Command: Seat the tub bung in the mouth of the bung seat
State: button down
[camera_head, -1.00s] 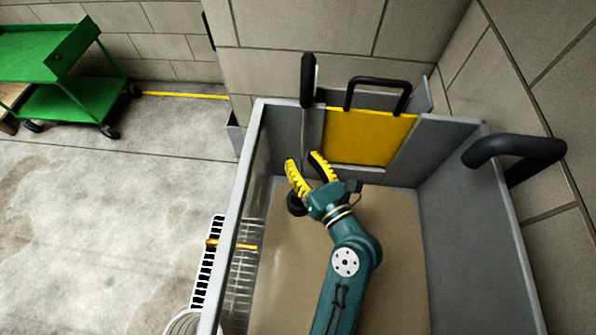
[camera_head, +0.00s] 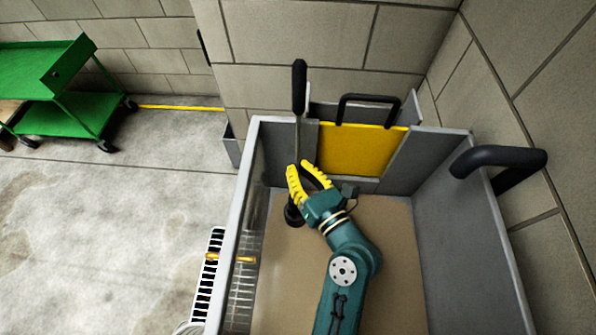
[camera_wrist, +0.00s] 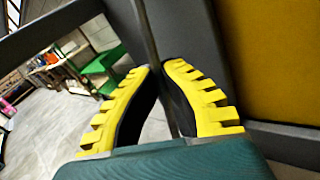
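The tub bung appears as a thin grey rod with a black handle (camera_head: 299,88) on top, standing nearly upright by the far-left corner of the grey tub (camera_head: 384,185). A black round piece (camera_head: 293,214) shows low beside my gripper. I cannot tell whether it is the bung's plug, the bung seat or both. My gripper (camera_head: 299,167) has its yellow-ridged fingers closed in around the rod. In the wrist view the rod (camera_wrist: 151,38) passes between the fingertips, which appear to pinch it. The mouth of the bung seat is not clearly visible.
A yellow gate panel (camera_head: 358,150) with a black handle stands in the tub's far wall. A black bar handle (camera_head: 500,160) sits on the right wall. A green cart (camera_head: 70,108) stands far left. The brown tub floor (camera_head: 395,260) is clear right of my arm.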

notch_tip(320, 180, up, 7)
jog(key=p, duration=0.3)
jog(key=shift+r, duration=0.15)
jog(key=s+t+p, duration=0.1)
jog(key=s+f+t+p, duration=0.1)
jog(key=s+t, duration=0.1)
jog(key=shift+s+a+f+n+t+h+p, duration=0.2)
jog(key=shift+s+f+n+t+h+p, duration=0.1)
jog(key=shift+s+t+h+p, duration=0.1)
jog(key=shift+y, duration=0.3)
jog(key=shift+n, duration=0.3)
notch_tip(320, 180, down, 6)
jog(key=b, duration=0.4)
jog(key=shift+b, duration=0.4)
jog(key=shift+p, duration=0.3)
dwell(0.9)
